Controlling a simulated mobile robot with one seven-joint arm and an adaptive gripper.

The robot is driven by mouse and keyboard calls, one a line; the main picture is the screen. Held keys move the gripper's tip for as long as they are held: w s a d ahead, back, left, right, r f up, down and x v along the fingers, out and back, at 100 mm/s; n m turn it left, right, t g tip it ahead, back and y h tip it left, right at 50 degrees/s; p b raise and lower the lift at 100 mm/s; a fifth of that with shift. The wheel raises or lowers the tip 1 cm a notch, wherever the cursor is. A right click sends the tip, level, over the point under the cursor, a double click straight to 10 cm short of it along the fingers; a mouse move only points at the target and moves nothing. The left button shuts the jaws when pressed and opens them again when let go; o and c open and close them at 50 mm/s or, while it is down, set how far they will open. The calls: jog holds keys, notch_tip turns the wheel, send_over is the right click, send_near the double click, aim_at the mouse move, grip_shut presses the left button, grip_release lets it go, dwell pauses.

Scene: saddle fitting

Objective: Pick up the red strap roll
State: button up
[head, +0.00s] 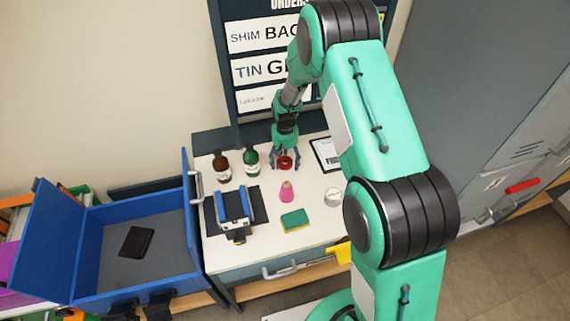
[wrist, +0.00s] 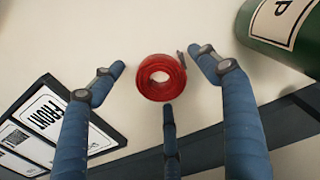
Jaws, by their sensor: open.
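The red strap roll (head: 285,163) lies on the white tabletop near its back edge. In the wrist view the red strap roll (wrist: 161,77) shows as a ring with an open centre and a small dark end at its upper right. My gripper (head: 285,158) is over the roll, pointing down. In the wrist view its blue fingers (wrist: 162,75) are spread around the roll, with two at the sides and one below in the picture. The gripper is open and holds nothing. No finger clearly touches the roll.
A green bottle (head: 251,161) stands close left of the gripper, a brown bottle (head: 221,167) beyond it. A framed sheet (head: 326,153) lies close right. A pink bottle (head: 287,192), a sponge (head: 295,220) and a round tin (head: 332,195) stand nearer the front.

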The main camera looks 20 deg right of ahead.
aim_at(285, 161)
jog(key=c, duration=1.4)
jog(key=shift+o, duration=0.2)
notch_tip(285, 161, up, 10)
jog(key=p, duration=0.1)
